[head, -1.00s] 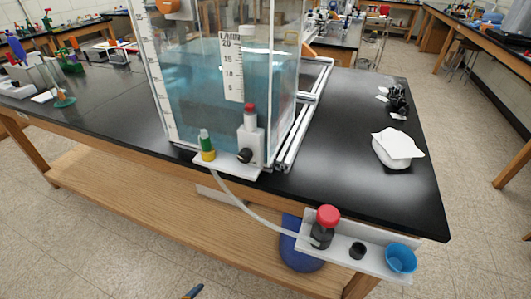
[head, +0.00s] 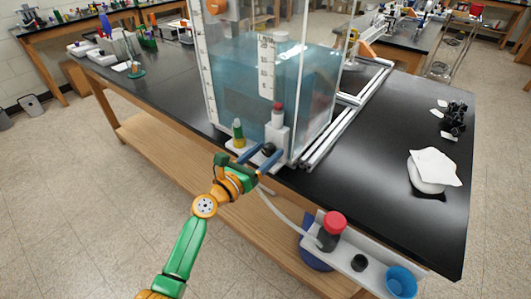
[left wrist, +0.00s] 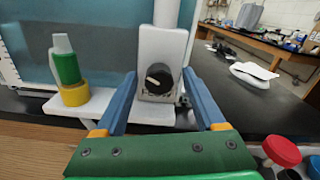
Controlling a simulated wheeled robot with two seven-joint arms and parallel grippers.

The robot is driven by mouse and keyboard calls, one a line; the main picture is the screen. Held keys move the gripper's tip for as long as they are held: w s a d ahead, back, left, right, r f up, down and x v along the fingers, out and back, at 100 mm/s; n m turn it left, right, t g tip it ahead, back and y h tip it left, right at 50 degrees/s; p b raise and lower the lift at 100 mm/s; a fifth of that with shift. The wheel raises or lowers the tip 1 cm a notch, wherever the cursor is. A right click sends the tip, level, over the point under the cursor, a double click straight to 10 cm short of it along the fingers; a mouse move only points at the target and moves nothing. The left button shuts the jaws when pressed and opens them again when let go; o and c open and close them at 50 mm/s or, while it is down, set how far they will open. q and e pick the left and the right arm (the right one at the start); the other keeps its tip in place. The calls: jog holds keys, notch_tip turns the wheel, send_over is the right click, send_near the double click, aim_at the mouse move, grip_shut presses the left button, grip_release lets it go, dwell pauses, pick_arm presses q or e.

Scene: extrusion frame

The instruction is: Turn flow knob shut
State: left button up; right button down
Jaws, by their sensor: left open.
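The flow knob (left wrist: 158,79) is a round black knob with a pale pointer line, on the front of a white block (left wrist: 160,45). It also shows in the head view (head: 268,150), partly behind my fingers. In the left wrist view the pointer line slants. My left gripper (head: 263,158) is open, its two blue fingers on either side of the knob and apart from it as far as I can see. The fingers (left wrist: 158,92) point toward the block in the left wrist view. My right gripper is not in view.
A clear water tank (head: 235,95) stands behind the knob. A green and yellow bottle (left wrist: 67,75) stands left of the knob. A red-capped bottle (head: 331,228) and blue cup (head: 401,282) sit on a shelf at the table's front right. A white cloth (head: 434,168) lies on the black table.

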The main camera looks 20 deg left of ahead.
pick_arm(q)
jog(key=shift+s+a, duration=0.1)
jog(key=c, duration=0.4)
grip_shut()
